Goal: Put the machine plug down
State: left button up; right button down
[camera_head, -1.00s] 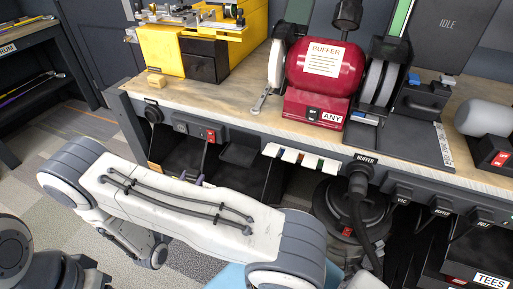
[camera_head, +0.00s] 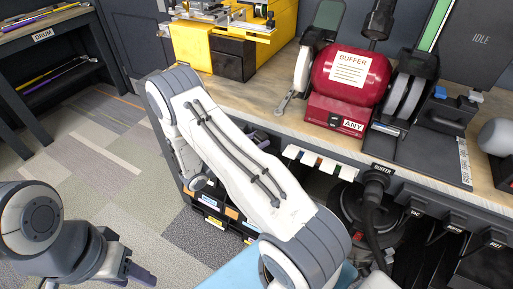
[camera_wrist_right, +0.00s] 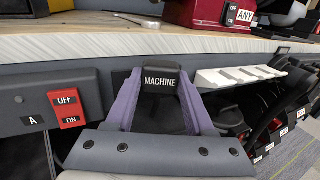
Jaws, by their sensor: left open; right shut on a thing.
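The machine plug (camera_wrist_right: 160,82) is a black block with a white MACHINE label. It shows in the right wrist view between the purple fingers of my right gripper (camera_wrist_right: 159,100), which is shut on it. The plug is in front of the bench's front edge; I cannot tell whether it touches anything behind it. In the head view my right arm hides the plug and most of that gripper. My left gripper (camera_head: 138,272) is open and empty at the lower left of the head view, over the floor and away from the bench.
The wooden bench (camera_head: 225,92) carries a red buffer (camera_head: 350,72) and a yellow machine (camera_head: 190,48). A red switch (camera_wrist_right: 68,108) is left of the plug, and a white slotted rack (camera_wrist_right: 240,77) is right of it. Labelled bins (camera_head: 212,222) stand under the bench. Floor at left is clear.

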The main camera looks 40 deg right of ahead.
notch_tip(320, 180, down, 3)
jog(key=shift+f, duration=0.15)
jog(key=shift+f+b, duration=0.55)
jog(key=shift+f, duration=0.05)
jog(key=shift+c, duration=1.3)
grip_release()
jog(key=shift+r, duration=0.1)
